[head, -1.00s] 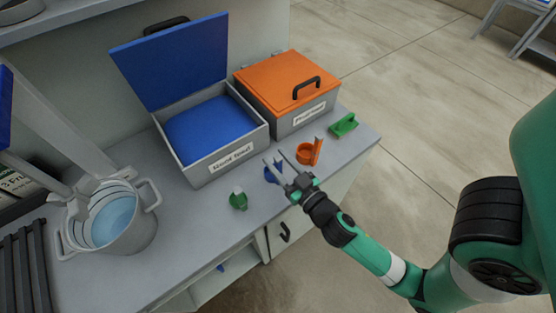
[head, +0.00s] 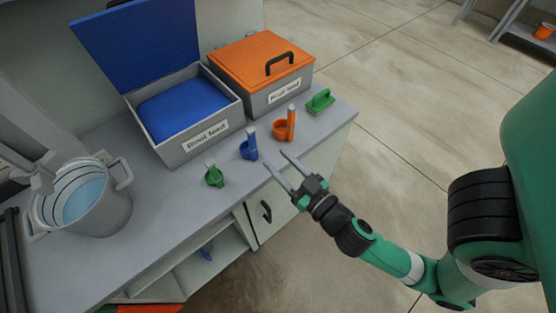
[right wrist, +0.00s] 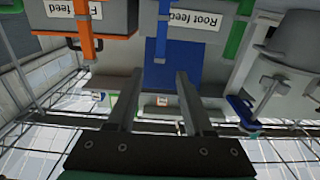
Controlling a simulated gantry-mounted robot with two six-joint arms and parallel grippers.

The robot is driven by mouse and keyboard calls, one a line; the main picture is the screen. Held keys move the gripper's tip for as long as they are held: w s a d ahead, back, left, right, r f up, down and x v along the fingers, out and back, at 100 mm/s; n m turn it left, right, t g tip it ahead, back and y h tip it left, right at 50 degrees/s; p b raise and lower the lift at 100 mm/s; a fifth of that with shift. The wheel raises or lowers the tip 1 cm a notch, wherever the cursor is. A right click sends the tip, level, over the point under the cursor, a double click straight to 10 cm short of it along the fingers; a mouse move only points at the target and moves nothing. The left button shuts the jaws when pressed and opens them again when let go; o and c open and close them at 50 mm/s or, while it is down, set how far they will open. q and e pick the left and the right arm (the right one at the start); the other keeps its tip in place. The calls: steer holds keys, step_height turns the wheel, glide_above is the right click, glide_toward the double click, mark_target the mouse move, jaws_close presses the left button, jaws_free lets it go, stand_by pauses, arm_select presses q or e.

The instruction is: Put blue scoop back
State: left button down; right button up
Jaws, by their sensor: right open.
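The blue scoop (head: 249,147) stands on the grey counter with its handle up, in front of the open bin labelled "Root feed" (head: 190,150). Its blue handle (right wrist: 172,55) also shows in the right wrist view, ahead of the fingers. My right gripper (head: 276,158) is open and empty, just off the counter's front edge, to the right of the blue scoop and apart from it. The bin's blue lid (head: 135,40) is raised, and blue feed (head: 183,104) fills the inside. My left gripper is not in view.
A green scoop (head: 214,176) stands left of the blue one, an orange scoop (head: 285,126) right of it. A green brush-like tool (head: 320,101) lies further right. The orange-lidded bin (head: 262,55) is shut. A metal bucket (head: 100,208) of bluish liquid stands at left.

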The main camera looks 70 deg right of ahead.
steer(key=shift+r, duration=0.1)
steer(key=w+a+r+t+y, duration=0.1)
steer(key=w+a+r+t, duration=0.2)
steer(key=w+r, duration=0.6)
steer(key=w+a+r+t+y, duration=0.2)
steer(key=w+a+r+t, duration=0.25)
steer(key=r, duration=0.95)
steer(key=s+a+r+n+t+y, duration=0.1)
steer(key=a+r+n+t+y, duration=0.1)
steer(key=r, duration=0.8)
steer(key=s+a+r+n+t+y, duration=0.1)
steer(key=a+r+n+t+y, duration=0.2)
steer(key=r, duration=0.8)
steer(key=a+n+y, duration=0.2)
steer(key=a+y, duration=0.1)
steer(key=shift+s+r+y, duration=0.25)
steer(key=shift+s+y, duration=0.05)
steer(key=shift+y, duration=0.1)
